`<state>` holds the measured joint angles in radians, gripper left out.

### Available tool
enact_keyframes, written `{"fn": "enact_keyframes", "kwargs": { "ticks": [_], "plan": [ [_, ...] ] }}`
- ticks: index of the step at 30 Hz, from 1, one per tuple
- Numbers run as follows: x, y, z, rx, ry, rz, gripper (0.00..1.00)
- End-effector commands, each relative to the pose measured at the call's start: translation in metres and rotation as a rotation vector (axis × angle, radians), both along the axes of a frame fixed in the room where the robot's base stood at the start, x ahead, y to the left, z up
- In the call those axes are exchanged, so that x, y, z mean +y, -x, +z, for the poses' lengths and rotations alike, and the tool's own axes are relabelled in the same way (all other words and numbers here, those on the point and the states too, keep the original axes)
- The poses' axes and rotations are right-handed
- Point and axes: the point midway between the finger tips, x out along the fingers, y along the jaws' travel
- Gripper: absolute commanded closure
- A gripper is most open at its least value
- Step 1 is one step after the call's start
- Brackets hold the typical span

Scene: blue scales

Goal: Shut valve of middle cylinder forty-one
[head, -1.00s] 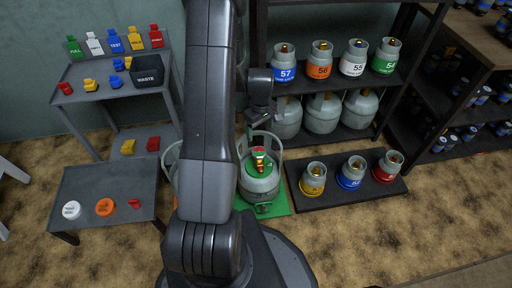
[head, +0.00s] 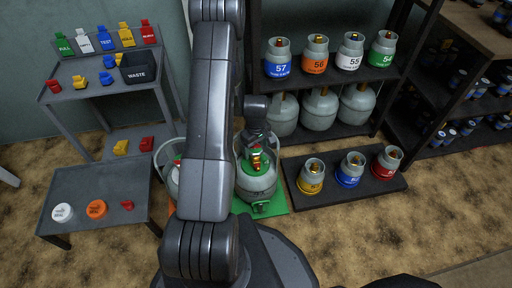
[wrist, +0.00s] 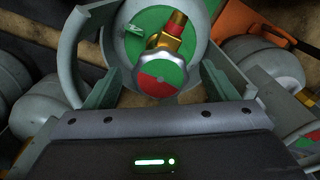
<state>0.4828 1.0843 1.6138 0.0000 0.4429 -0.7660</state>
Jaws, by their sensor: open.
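A grey-green gas cylinder (head: 257,182) with an open collar stands on a green mat (head: 273,203). Its number is not readable. In the wrist view the cylinder top (wrist: 197,50) carries a green disc, a brass valve body (wrist: 178,38) with a red outlet, and a round valve knob (wrist: 161,73) with a half red, half green face. My gripper (wrist: 162,88) is open, one finger on each side of the knob with gaps to it. In the head view my gripper (head: 256,141) is directly above the valve, which it partly hides.
Another cylinder (head: 167,180) stands left, mostly hidden behind my arm. Small cylinders with yellow, blue and red bases stand on a dark mat (head: 330,203) at right. A shelf (head: 336,131) holds more cylinders behind. A low table (head: 75,185) with caps stands left.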

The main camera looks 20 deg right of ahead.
Motion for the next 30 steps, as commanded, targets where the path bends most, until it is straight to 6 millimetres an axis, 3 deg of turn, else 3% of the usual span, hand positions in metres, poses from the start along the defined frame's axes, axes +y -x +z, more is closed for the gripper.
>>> {"fn": "enact_keyframes", "kwargs": {
  "ticks": [3, 9, 10, 20, 30],
  "plan": [
    [0.0000, 0.0000, 0.0002, 0.000, 0.000, 0.000, 0.25],
    [0.0001, 0.0001, 0.0003, 0.000, 0.000, 0.000, 0.64],
    [0.0001, 0.0001, 0.0003, 0.000, 0.000, 0.000, 0.66],
    [0.0003, 0.0002, 0.0002, 0.001, 0.000, -0.046, 0.66],
    [0.0014, 0.0004, 0.0000, 0.001, -0.001, -0.280, 0.66]
  ]
}}
